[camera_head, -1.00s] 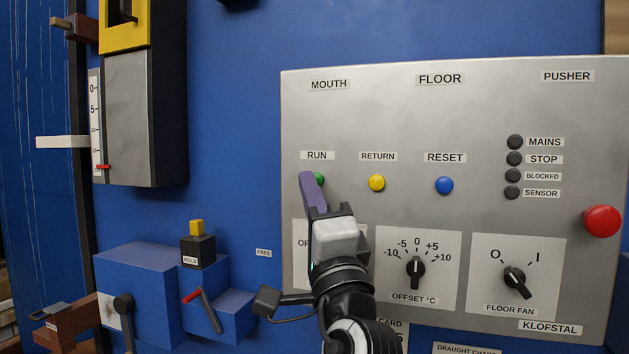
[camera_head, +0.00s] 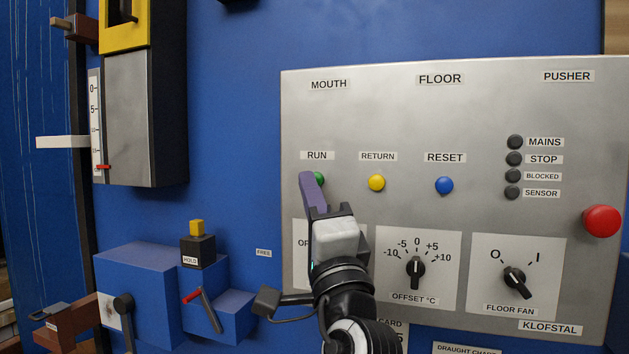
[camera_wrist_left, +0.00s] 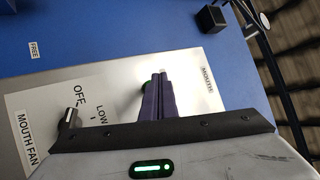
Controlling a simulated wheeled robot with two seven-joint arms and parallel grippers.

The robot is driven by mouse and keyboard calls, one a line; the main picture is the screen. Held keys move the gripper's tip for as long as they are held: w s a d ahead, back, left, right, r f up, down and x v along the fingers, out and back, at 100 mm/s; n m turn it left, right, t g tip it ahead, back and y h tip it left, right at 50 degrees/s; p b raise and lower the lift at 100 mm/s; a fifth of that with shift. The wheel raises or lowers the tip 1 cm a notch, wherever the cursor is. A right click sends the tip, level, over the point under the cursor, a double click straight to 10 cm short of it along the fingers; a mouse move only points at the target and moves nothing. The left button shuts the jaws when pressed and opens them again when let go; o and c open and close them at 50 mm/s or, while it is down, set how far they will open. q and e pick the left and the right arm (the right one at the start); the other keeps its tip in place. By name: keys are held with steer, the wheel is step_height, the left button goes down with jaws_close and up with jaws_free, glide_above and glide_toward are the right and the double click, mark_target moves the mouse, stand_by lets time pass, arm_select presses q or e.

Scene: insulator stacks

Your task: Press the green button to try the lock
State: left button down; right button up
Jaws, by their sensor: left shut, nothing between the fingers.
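The green button (camera_head: 320,179) sits under the RUN label on the grey panel (camera_head: 400,125). In the head view my left gripper (camera_head: 307,178) is shut and empty, and its purple fingers cover the left part of the button. In the left wrist view the shut fingertips (camera_wrist_left: 160,75) lie over the button, and a sliver of green (camera_wrist_left: 147,86) shows beside them. I cannot tell whether the tips touch the button or whether it is pushed in. My right gripper is not in view.
A yellow button (camera_head: 377,183), a blue button (camera_head: 444,185) and a red mushroom button (camera_head: 602,221) are on the same panel. Below are the offset knob (camera_head: 415,269) and floor fan knob (camera_head: 514,278). Blue boxes with a red-tipped lever (camera_head: 207,311) stand out at lower left. The indicator lamps (camera_head: 514,159) look dark.

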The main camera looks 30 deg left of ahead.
arm_select(q)
steer(key=shift+w, duration=0.1)
stand_by(0.3)
steer(key=shift+w+a, duration=0.1)
steer(key=shift+w, duration=0.25)
steer(key=shift+w+a, duration=0.1)
steer(key=shift+w, duration=0.35)
stand_by(0.7)
steer(key=shift+s, duration=0.1)
steer(key=shift+s+d, duration=0.25)
steer(key=shift+s, duration=0.5)
steer(key=shift+s, duration=0.1)
steer(key=s, duration=0.2)
steer(key=s+d, duration=0.1)
steer(key=s, duration=0.1)
steer(key=shift+s, duration=0.35)
stand_by(0.8)
